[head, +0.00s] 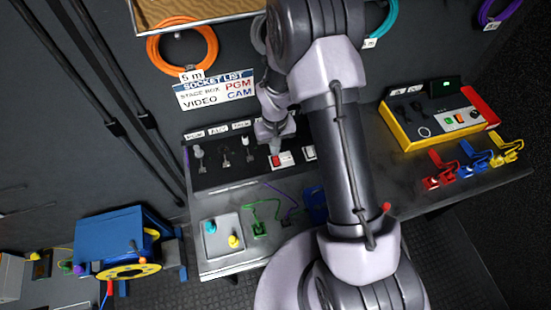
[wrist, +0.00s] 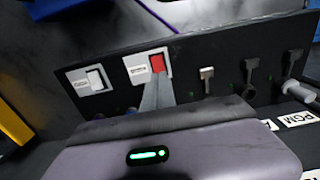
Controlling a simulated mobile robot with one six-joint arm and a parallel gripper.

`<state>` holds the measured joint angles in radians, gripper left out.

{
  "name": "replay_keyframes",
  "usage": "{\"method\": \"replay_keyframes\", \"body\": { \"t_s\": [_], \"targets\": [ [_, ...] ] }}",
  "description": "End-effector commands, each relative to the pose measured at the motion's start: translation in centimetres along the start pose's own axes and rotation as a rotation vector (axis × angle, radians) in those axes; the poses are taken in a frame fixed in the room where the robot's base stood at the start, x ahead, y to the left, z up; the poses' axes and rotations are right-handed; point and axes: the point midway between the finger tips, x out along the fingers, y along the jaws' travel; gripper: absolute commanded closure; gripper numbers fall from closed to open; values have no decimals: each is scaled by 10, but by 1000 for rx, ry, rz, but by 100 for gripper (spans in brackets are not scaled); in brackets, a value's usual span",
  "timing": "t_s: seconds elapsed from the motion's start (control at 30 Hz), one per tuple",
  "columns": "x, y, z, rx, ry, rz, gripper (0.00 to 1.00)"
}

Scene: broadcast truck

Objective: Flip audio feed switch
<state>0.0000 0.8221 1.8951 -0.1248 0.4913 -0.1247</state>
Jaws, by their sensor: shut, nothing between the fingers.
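A red rocker switch (head: 281,160) with a white label plate sits on the dark sloped panel at the back of the bench. It also shows in the wrist view (wrist: 157,63). A similar white rocker switch (wrist: 95,80) is beside it, partly hidden by my arm in the head view. The labels are too small to read, so I cannot tell which is the audio feed switch. My gripper (wrist: 156,88) is shut and empty, its tips at the lower edge of the red switch. I cannot tell whether they touch it.
Several plugs and levers (head: 224,158) line the same panel left of the switches. A grey box (head: 222,236) with blue and yellow knobs and a green cable (head: 261,222) lie in front. A yellow-edged case (head: 430,120) and coloured connectors (head: 470,160) are at the right.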

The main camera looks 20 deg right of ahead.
Motion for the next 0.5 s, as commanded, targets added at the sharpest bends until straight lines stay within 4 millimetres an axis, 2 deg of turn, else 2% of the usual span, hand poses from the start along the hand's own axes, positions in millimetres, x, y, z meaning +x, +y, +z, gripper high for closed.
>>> {"method": "replay_keyframes", "body": {
  "t_s": [0.5],
  "targets": [
    [7, 0, 0, 0, 0, 0, 100]
  ]
}}
